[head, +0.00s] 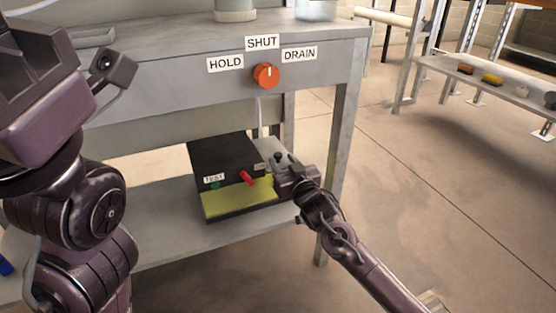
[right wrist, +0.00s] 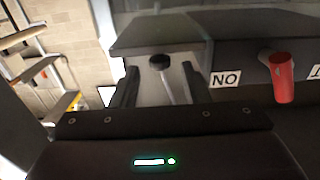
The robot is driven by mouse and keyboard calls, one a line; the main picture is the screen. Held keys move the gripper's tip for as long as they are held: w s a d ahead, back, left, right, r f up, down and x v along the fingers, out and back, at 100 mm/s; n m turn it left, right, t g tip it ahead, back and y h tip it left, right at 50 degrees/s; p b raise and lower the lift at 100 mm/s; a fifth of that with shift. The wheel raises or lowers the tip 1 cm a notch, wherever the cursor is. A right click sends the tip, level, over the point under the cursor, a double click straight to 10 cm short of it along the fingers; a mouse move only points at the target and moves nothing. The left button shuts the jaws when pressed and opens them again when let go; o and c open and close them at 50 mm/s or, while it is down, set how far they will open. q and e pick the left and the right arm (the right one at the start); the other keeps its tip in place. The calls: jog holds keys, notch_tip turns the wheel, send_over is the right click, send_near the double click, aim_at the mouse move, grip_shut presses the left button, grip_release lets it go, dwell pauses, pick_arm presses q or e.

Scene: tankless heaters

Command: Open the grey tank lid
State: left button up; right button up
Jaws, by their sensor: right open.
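The grey tank lid (head: 268,148) is at the right end of a black and yellow unit (head: 222,155) on the lower shelf; it looks closed. A black knob (head: 278,157) stands on it. That gripper is open, one finger on each side, with no clear contact. In the head view, my right gripper (head: 281,172) partly hides the lid. My left gripper (head: 112,70) is raised at the left, its jaws unclear.
The table (head: 180,82) overhead carries an orange dial (head: 266,75) marked HOLD, SHUT and DRAIN. A table leg (head: 340,150) stands just right of the unit.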

aim_at(280, 157)
jog(key=shift+b+x, duration=0.9)
jog(key=shift+x, duration=1.25)
jog(key=shift+c, duration=0.3)
grip_shut()
